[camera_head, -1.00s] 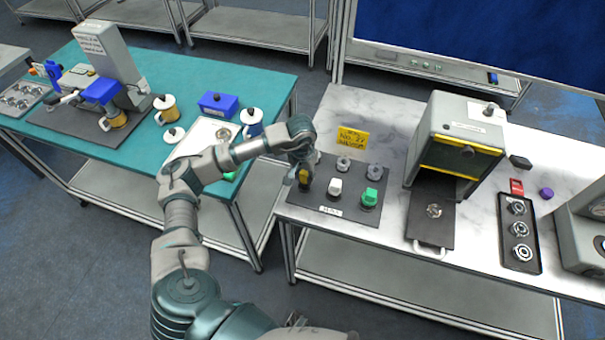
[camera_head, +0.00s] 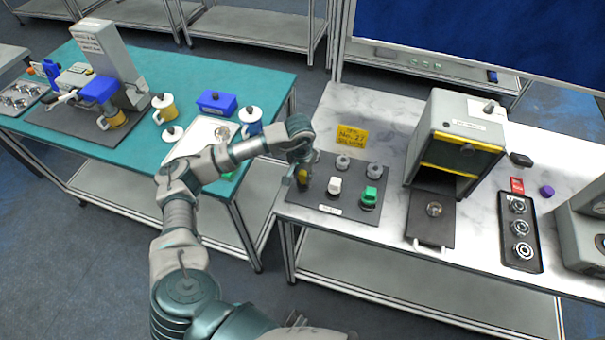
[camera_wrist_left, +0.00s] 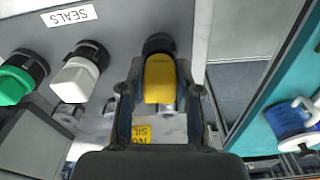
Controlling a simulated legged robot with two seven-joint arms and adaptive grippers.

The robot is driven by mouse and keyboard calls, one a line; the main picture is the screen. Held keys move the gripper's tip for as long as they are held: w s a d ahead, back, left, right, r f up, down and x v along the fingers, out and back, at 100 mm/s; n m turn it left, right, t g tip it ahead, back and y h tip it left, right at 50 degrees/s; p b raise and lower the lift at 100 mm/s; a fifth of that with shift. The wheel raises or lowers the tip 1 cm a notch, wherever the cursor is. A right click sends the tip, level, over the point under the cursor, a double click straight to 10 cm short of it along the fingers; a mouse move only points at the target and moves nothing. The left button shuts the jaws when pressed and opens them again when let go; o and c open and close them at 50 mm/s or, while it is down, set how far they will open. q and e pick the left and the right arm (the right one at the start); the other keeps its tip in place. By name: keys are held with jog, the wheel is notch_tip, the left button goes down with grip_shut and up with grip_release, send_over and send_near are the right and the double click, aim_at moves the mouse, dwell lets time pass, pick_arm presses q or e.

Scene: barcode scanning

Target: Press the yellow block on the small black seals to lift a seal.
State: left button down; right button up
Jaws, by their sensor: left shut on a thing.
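My left gripper (camera_head: 300,180) is shut on the yellow block (camera_head: 303,175) at the left end of the dark seals board (camera_head: 335,196). In the left wrist view the yellow block (camera_wrist_left: 160,78) sits between the two fingers, with a black seal (camera_wrist_left: 158,44) at its far end; I cannot tell whether the seal is fixed to it or only touching. A white block (camera_head: 334,186) and a green block (camera_head: 369,196) stand to its right on the board. In the wrist view they have black seals (camera_wrist_left: 92,52) at their ends. My right gripper is out of view.
Two grey round pieces (camera_head: 343,162) stand at the board's back, before a yellow sign (camera_head: 352,137). A grey box machine (camera_head: 457,140) with a dark plate is to the right. The teal table (camera_head: 190,70) with mugs and a blue box (camera_head: 217,103) is left.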

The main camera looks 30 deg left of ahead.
aim_at(303, 172)
pick_arm(q)
jog(key=shift+a+f, duration=0.2)
jog(key=shift+f, duration=0.15)
jog(key=shift+d, duration=0.1)
dwell(0.3)
jog(key=shift+s+f+b, duration=0.15)
jog(key=shift+f+b, duration=0.05)
jog(key=shift+b, duration=0.3)
dwell(1.2)
jog(key=shift+r, duration=0.15)
jog(key=shift+r+p, duration=0.55)
jog(key=shift+r, duration=0.3)
jog(key=shift+r+p, duration=1.3)
jog(key=shift+r, duration=1.35)
